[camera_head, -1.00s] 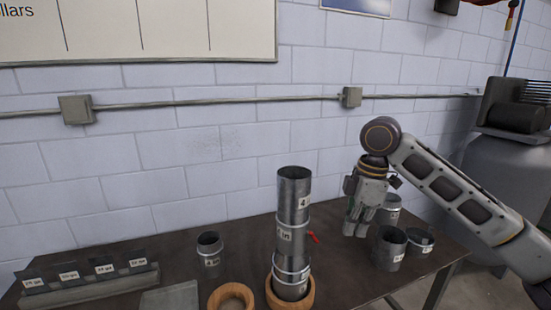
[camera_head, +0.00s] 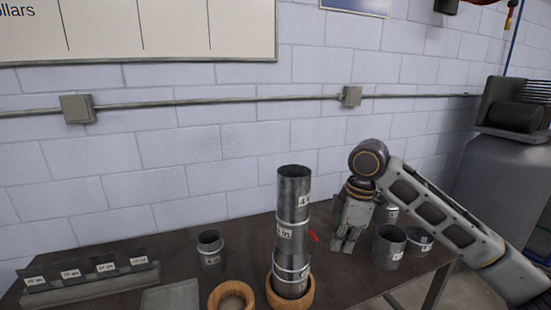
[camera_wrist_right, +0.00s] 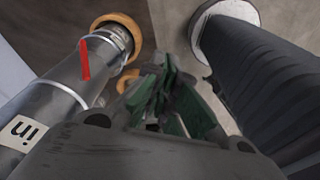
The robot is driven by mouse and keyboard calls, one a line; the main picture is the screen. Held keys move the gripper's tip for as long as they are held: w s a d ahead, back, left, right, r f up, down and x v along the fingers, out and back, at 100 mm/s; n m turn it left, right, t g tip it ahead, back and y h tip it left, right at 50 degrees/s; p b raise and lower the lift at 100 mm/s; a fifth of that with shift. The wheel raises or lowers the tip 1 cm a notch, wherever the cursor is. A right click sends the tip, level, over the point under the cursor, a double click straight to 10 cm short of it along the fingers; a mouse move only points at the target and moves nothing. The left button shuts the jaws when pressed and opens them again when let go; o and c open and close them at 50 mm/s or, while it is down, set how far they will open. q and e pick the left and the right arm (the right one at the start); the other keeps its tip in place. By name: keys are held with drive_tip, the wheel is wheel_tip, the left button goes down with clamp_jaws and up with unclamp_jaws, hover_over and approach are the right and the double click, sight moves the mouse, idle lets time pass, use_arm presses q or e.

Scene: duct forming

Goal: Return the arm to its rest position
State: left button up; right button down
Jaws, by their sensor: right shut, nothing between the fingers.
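My right arm comes in from the right in the head view. Its gripper (camera_head: 345,243) points down, shut and empty, low over the table between the duct stack and the loose collars. In the right wrist view the gripper's fingers (camera_wrist_right: 165,105) show with green pads, nothing between them. The tall duct stack (camera_head: 292,225) of grey metal pieces stands upright in a wooden ring (camera_head: 308,298), with a red handle (camera_head: 314,236) at its side. The stack also shows at the left of the right wrist view (camera_wrist_right: 65,85), apart from the fingers. My left gripper is not in view.
Loose metal collars (camera_head: 388,245) stand at the right of the table (camera_head: 345,283), close behind and beside my gripper. A short collar (camera_head: 210,249), an empty wooden ring (camera_head: 230,290) and a rack of labelled plates (camera_head: 90,278) are to the left. A wall stands behind.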

drive_tip(key=shift+s+a+f+m+t+y, duration=0.65)
drive_tip(key=shift+s+a+f+m, duration=1.15)
drive_tip(key=shift+f, duration=3.35)
drive_tip(key=shift+s+a+f+m+t+y, duration=0.6)
drive_tip(key=shift+s+a+f+m, duration=1.1)
drive_tip(key=shift+f, duration=3.45)
drive_tip(key=s+d+f+m+h, duration=0.4)
drive_tip(key=s+d+f+m, duration=0.5)
drive_tip(key=s+d, duration=0.45)
wheel_tip(320, 180, down, 35)
drive_tip(key=s+n+b, duration=0.2)
drive_tip(key=s, duration=0.1)
drive_tip(key=s+d+f+g, duration=0.1)
drive_tip(key=s+f, duration=0.9)
drive_tip(key=s, duration=0.1)
drive_tip(key=s+d+f+g, duration=0.1)
drive_tip(key=s+d+f, duration=0.1)
drive_tip(key=s+f, duration=0.9)
drive_tip(key=shift+d+f+b, duration=0.15)
drive_tip(key=shift+d+b, duration=0.1)
drive_tip(key=shift+b, duration=0.15)
